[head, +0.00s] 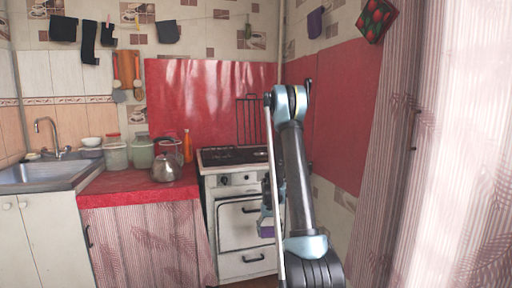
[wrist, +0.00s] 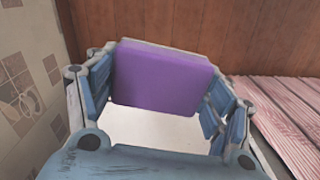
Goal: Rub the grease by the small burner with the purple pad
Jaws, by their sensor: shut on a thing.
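The purple pad (wrist: 165,78) fills the middle of the wrist view, between the blue fingers of my gripper (wrist: 158,88), which is shut on it. In the head view my gripper (head: 266,211) hangs low in front of the white stove (head: 229,218), with the pad (head: 266,230) at its lower end. The pad is below the level of the dark hob (head: 235,156). My arm hides the right part of the stove and hob. The small burner and the grease cannot be made out.
A kettle (head: 166,168) stands on the red counter (head: 130,187) left of the stove, with canisters (head: 116,155) and an orange bottle (head: 187,146) behind. A sink (head: 42,173) is at far left. A striped curtain (head: 400,170) hangs at right. A dark rack (head: 248,118) stands behind the hob.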

